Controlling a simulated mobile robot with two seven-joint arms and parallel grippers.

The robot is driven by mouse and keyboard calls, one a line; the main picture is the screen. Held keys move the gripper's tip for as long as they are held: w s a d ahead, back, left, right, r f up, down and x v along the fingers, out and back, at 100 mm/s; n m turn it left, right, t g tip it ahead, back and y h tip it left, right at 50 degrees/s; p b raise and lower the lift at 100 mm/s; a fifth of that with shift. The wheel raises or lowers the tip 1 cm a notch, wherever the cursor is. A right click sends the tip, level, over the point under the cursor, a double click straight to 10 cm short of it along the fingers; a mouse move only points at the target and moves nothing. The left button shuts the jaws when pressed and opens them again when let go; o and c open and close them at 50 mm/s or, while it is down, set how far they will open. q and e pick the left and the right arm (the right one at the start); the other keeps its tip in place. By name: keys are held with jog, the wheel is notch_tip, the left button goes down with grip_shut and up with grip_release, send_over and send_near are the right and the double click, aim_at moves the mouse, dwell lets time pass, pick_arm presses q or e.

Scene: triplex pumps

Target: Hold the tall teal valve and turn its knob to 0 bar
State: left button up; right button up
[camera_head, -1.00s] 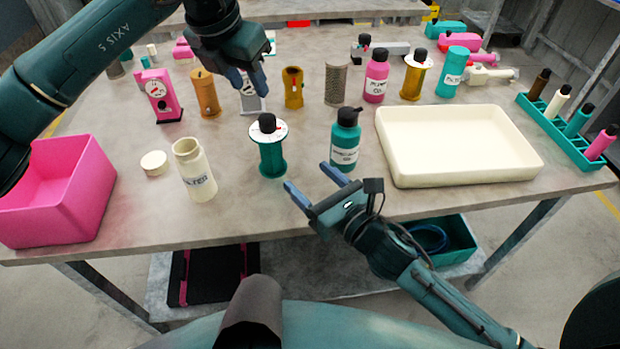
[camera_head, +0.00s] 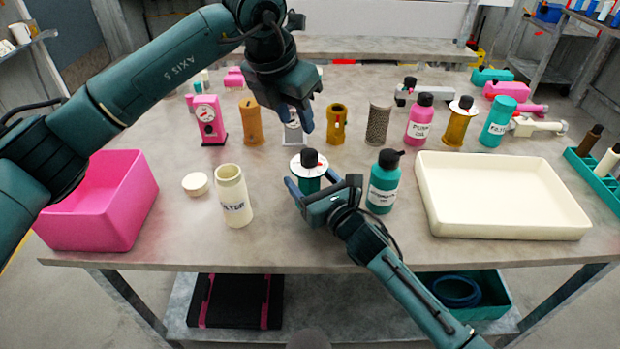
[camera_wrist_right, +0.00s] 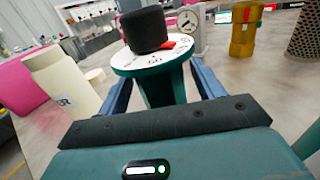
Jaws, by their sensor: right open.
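The tall teal valve (camera_head: 309,185) stands upright near the table's front, with a white dial plate and a black knob (camera_head: 309,158) on top. In the right wrist view the knob (camera_wrist_right: 144,29) has a red pointer, and the dial (camera_wrist_right: 150,58) carries marks too small to read surely. My right gripper (camera_head: 308,190) is open, its blue fingers on either side of the valve's teal body (camera_wrist_right: 163,86); I cannot tell whether they touch it. My left gripper (camera_head: 301,118) is above and behind the valve, fingers pointing down, apart from it; its opening is unclear.
A teal bottle (camera_head: 383,182) stands just right of the valve. A cream bottle (camera_head: 233,196) and a lid (camera_head: 195,184) are to the left, with a pink bin (camera_head: 105,205) beyond. A cream tray (camera_head: 500,232) lies at right. Several pumps and valves line the back.

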aim_at(309, 152)
jog(key=shift+c, duration=0.5)
jog(key=c, duration=1.2)
pick_arm(q)
jog(key=shift+o, duration=1.9)
jog(key=shift+w+d+r+n, duration=0.1)
jog(key=shift+w+d+n, duration=0.1)
jog(key=shift+w+n, duration=0.2)
notch_tip(309, 152, up, 3)
jog(key=w+d+n+g+y, duration=0.2)
jog(key=w+n+g, duration=0.1)
jog(key=n, duration=0.4)
jog(key=f, duration=1.2)
jog(key=shift+s+f, duration=0.1)
jog(key=shift+s, duration=0.15)
